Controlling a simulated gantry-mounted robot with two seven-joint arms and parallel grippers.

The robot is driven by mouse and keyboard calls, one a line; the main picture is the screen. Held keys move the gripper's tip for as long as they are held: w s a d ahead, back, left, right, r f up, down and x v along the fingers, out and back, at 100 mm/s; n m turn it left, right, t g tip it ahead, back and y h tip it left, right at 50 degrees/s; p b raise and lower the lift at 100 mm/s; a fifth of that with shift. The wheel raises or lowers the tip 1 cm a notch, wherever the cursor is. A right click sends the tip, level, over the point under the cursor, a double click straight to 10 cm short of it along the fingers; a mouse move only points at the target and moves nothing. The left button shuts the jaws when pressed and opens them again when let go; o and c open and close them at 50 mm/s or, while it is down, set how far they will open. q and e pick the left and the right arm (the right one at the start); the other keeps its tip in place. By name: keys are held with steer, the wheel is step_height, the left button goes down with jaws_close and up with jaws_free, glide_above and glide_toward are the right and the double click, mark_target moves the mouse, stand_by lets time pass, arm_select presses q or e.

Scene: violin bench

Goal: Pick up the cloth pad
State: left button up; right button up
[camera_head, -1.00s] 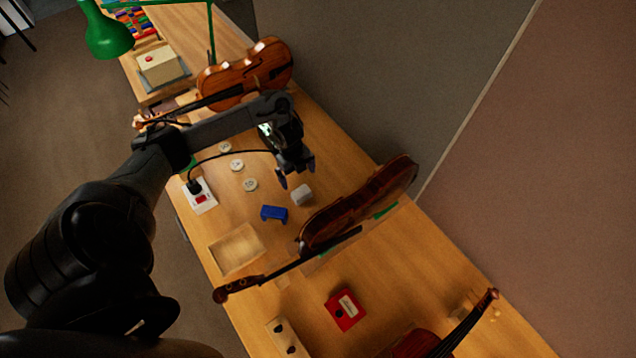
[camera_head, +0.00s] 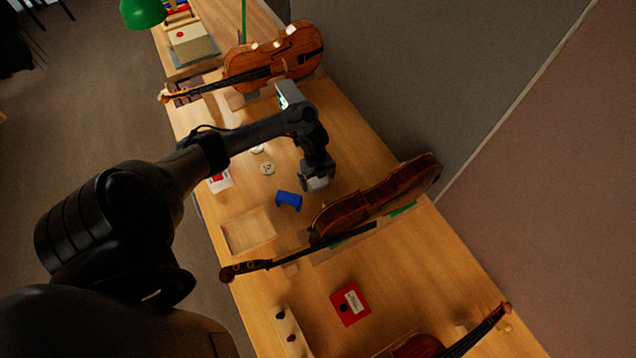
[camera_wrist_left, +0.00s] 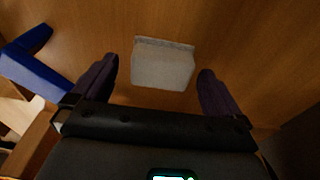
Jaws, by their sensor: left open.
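The cloth pad (camera_wrist_left: 163,66) is a small pale grey-white block lying on the wooden bench. In the left wrist view it sits between and slightly beyond my open fingertips, with bare wood visible on both sides of it. In the head view the pad (camera_head: 318,184) is partly hidden under my left gripper (camera_head: 317,178). In the left wrist view my left gripper (camera_wrist_left: 160,85) is open and empty, with its dark fingers to either side of the pad. My right gripper is not in view.
A blue block-like part (camera_head: 288,200) lies just left of the pad. A violin (camera_head: 375,203) stands close on the right. A shallow wooden tray (camera_head: 249,231), a red box (camera_head: 350,304) and another violin (camera_head: 275,60) are also on the bench. White round discs (camera_head: 267,168) lie behind.

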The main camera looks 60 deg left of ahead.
mark_target(318, 181)
arm_select(q)
steer(key=shift+f, duration=0.7)
steer(key=shift+c, duration=0.2)
steer(key=c, duration=1)
steer(key=shift+r, duration=0.1)
step_height(318, 181, up, 10)
steer(key=shift+f+p, duration=0.1)
steer(key=shift+p, duration=1)
steer(key=o, duration=0.4)
steer(key=c, duration=0.3)
